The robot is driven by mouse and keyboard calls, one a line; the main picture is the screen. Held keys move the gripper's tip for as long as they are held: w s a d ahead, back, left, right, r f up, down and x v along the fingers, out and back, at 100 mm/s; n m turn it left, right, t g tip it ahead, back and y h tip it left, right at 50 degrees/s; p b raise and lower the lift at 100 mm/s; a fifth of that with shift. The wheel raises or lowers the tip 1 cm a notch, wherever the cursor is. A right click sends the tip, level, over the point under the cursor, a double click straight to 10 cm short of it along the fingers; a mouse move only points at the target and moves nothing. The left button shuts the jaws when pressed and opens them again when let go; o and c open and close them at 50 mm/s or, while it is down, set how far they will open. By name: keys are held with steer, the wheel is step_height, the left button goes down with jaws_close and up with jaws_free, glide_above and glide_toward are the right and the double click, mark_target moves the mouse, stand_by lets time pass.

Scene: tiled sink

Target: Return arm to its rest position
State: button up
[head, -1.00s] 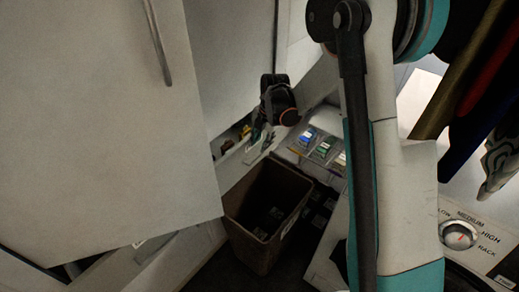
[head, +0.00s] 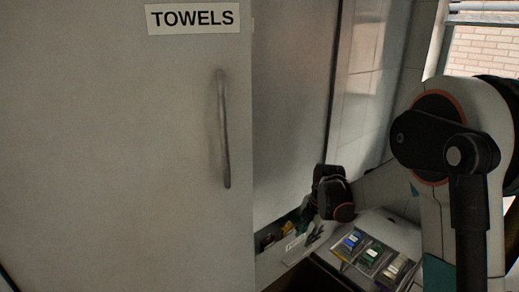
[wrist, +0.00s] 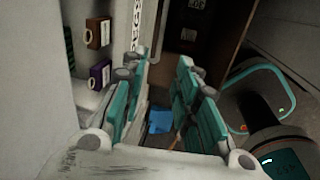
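My arm (head: 372,190) reaches in from the right in the head view. It bends down toward a low ledge beside the towel cupboard. My gripper (head: 308,228) is small and dark there, close to the ledge. In the wrist view my gripper (wrist: 163,88) shows its teal finger pads standing apart, with a gap between them. I see nothing held between the pads. A small blue thing (wrist: 159,121) shows in the gap, farther off.
The tall cupboard door (head: 120,160), labelled TOWELS, has a vertical handle (head: 224,130). A clear tray of coloured packets (head: 372,258) lies right of my gripper. A tiled wall (head: 365,70) rises behind.

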steer(key=s+r+m+t, duration=0.3)
steer(key=s+r+m, duration=0.9)
steer(key=s+r, duration=0.25)
steer(key=s+r+m+t+h, duration=0.1)
steer(key=s+r+m+t, duration=0.1)
steer(key=s+m, duration=1)
steer(key=shift+s, duration=1.3)
steer(key=shift+r, duration=0.1)
